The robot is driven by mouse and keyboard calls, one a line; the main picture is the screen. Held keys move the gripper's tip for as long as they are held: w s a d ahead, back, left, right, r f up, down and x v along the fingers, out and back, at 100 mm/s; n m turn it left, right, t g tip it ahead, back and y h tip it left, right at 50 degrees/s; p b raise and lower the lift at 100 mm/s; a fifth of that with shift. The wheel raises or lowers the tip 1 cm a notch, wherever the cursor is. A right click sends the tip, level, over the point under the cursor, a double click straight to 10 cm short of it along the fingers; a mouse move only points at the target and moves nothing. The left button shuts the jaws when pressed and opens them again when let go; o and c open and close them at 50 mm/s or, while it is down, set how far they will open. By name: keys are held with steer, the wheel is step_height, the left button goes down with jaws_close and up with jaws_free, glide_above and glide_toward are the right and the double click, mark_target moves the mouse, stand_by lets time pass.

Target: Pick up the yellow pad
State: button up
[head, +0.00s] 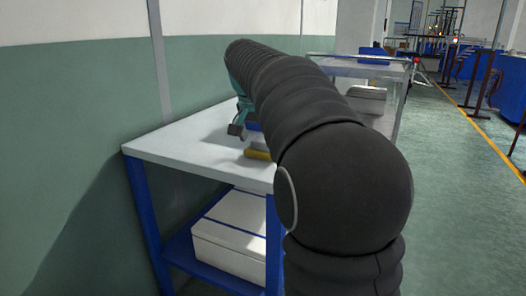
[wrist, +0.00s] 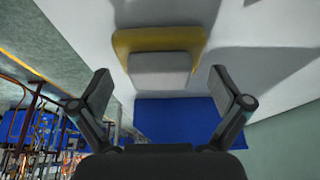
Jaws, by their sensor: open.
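The yellow pad (wrist: 160,41) lies on the white table top in the wrist view, with a grey-white block (wrist: 159,70) covering part of it. In the head view a bit of the yellow pad (head: 257,154) shows at the table's edge, the rest hidden behind my arm. My gripper (wrist: 160,90) is open and empty in the wrist view, its two fingers apart on either side of the pad's lower part in the picture. In the head view my gripper (head: 236,128) is partly hidden by my arm, above the table near the pad.
The white table (head: 180,143) has blue legs and stands by the green and white wall. A blue flat thing (wrist: 182,118) lies beside the pad. A white box (head: 232,235) is on the table's lower shelf. The table's left part is clear.

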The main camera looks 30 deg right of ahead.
steer(key=shift+x, duration=0.75)
steer(key=shift+c, duration=0.3)
steer(key=c, duration=0.9)
steer(key=shift+o, duration=0.2)
steer(key=shift+r, duration=0.15)
